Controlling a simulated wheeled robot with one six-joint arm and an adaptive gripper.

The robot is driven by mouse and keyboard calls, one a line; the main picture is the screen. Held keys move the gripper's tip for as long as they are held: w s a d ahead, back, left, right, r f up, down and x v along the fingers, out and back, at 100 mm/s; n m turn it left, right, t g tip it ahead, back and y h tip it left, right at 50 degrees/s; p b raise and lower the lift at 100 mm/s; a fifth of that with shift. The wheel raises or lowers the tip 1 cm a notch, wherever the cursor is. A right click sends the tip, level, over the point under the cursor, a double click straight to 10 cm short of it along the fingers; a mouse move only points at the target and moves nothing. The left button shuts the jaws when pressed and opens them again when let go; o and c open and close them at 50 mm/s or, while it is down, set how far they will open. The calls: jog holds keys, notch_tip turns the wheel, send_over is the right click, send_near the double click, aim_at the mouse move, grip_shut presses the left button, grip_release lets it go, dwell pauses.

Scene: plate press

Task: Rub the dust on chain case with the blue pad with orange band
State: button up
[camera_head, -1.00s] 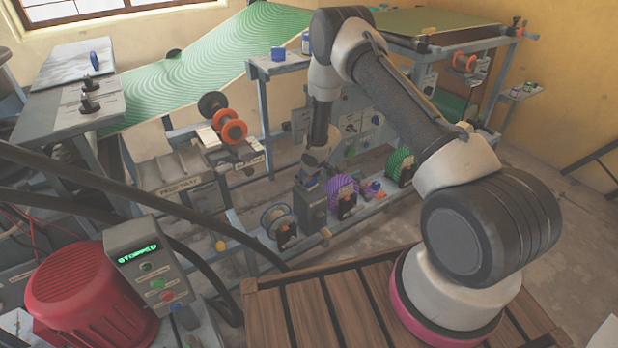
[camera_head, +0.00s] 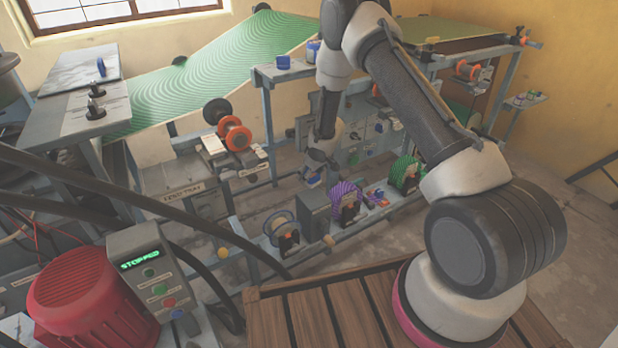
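My gripper (camera_head: 318,166) hangs from my arm near the middle of the picture, pointing down above the low bench rail. It is small and dark, and its fingers cannot be made out clearly. A small blue and orange item (camera_head: 378,196) lies on the low rail to the right of the purple coil; it may be the blue pad with orange band, but it is too small to be sure. My gripper is to the left of it and apart from it. I cannot tell which part is the chain case, and no dust can be made out.
A purple coil (camera_head: 346,204), a green coil (camera_head: 405,173) and a grey box (camera_head: 313,213) stand along the low rail. A red motor (camera_head: 85,290) and a control box reading STOPPED (camera_head: 150,268) are at the lower left. Dark cables cross the left side.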

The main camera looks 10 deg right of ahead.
jog(key=shift+r, duration=0.15)
jog(key=shift+r, duration=1.4)
